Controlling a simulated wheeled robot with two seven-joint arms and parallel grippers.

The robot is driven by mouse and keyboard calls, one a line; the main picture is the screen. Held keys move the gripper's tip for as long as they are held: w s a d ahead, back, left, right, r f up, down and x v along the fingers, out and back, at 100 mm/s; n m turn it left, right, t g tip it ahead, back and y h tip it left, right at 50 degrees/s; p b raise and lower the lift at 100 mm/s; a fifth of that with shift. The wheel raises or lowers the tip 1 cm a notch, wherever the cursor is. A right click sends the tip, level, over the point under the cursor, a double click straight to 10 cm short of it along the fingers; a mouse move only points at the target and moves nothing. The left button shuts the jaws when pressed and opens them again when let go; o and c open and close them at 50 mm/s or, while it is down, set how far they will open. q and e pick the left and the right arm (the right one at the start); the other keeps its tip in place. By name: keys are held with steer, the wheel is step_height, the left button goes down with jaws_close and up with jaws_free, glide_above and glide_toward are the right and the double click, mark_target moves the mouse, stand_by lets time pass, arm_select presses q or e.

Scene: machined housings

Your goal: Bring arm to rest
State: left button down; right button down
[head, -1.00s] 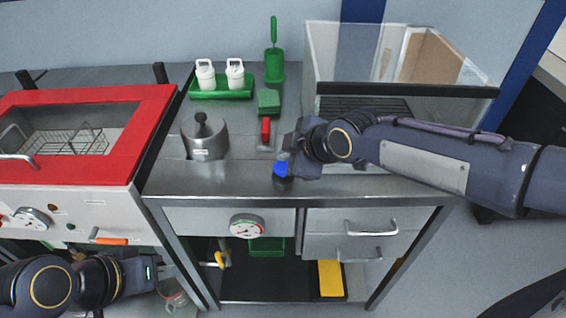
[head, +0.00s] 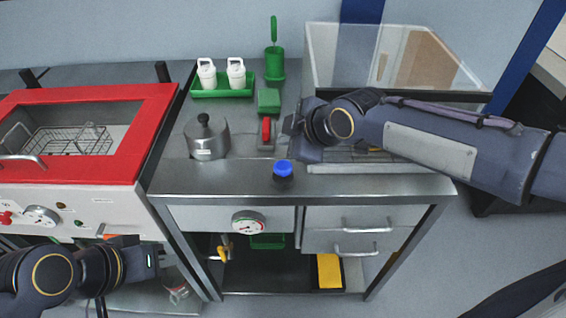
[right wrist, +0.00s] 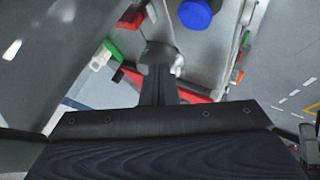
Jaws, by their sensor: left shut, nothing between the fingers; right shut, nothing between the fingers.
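My right arm reaches in from the right in the head view, over the front of the clear-walled box. My right gripper (head: 296,128) is shut and empty above the table, just right of the red-handled item and behind the blue-capped object. In the right wrist view its fingers (right wrist: 160,62) show closed with nothing between them. My left gripper (head: 150,268) is at the lower left in the head view, in front of the red-framed machine, shut and empty. The blue-capped object (head: 283,170) stands upright on the front of the metal table, apart from the right gripper; its cap shows in the right wrist view (right wrist: 197,12).
The metal table (head: 225,181) holds a steel pot (head: 206,140), a green tray (head: 224,90) with two white bottles, a green holder (head: 275,66) with a brush, a green block (head: 269,99) and the red-handled item (head: 266,132). The clear-walled box (head: 330,55) stands at right; the red-framed machine (head: 152,118) at left.

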stand_by(0.5)
steer(key=s+d+f+m+h, duration=0.1)
steer(key=s+d+m, duration=0.45)
steer(key=d, duration=0.25)
steer(key=s+d+m+h, duration=0.1)
steer(key=s+d+m, duration=0.45)
steer(key=d, duration=0.25)
steer(key=s+d+f+m, duration=0.2)
steer(key=s+m, duration=0.2)
steer(key=s, duration=0.2)
steer(key=s+d+f+m+g+p, duration=0.1)
steer(key=s+f+m, duration=0.2)
steer(key=s, duration=0.3)
steer(key=shift+d+m, duration=0.35)
steer(key=shift+m, duration=0.25)
